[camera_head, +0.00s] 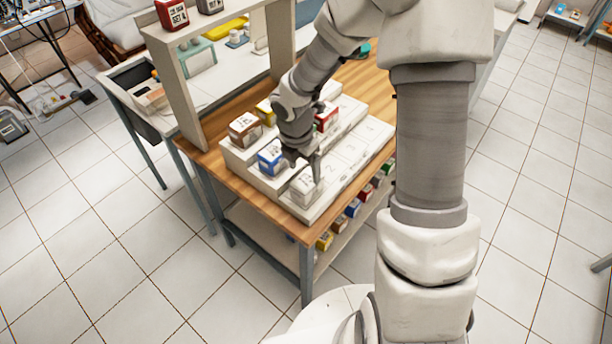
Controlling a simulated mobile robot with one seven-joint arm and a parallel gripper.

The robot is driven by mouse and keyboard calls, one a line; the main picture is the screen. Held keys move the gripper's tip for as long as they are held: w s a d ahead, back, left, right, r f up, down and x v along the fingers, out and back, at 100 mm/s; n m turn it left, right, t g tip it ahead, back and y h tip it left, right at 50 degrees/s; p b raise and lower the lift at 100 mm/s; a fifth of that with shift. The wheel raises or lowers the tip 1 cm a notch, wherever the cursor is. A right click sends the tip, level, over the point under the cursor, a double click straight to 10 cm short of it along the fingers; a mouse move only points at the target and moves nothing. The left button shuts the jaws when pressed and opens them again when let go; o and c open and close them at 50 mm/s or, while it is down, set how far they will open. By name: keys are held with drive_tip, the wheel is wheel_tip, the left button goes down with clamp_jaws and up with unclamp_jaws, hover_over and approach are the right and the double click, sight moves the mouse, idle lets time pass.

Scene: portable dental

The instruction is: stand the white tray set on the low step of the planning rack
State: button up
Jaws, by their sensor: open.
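The white tray set (304,188), a pale box with a dark label, stands at the near left end of the low step of the planning rack (364,142). The rack is a white stepped block with numbered places. My gripper (303,165) is open and points down just above the white tray set, with its fingertips close to the box top. I cannot tell whether they touch it. My wrist hides part of the rack's middle step.
A beige shelf frame (172,85) rises at the left. Several coloured boxes (353,207) sit under the wooden tabletop.

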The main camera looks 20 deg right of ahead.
sight(303, 184)
drive_tip(key=r, duration=0.4)
drive_tip(key=shift+s+a+r+p, duration=0.2)
drive_tip(key=shift+a+r+p, duration=0.05)
drive_tip(key=shift+p, duration=0.05)
drive_tip(key=s+d+r+m+t+y, duration=0.1)
drive_tip(key=s+r+m+t, duration=0.3)
drive_tip(key=s+r+m, duration=1.5)
wheel_tip(303, 184, up, 3)
drive_tip(key=m, duration=0.6)
drive_tip(key=shift+s+d+t, duration=0.15)
drive_tip(key=shift+d+t, duration=0.1)
drive_tip(key=shift+t, duration=0.05)
drive_tip(key=shift+r, duration=0.1)
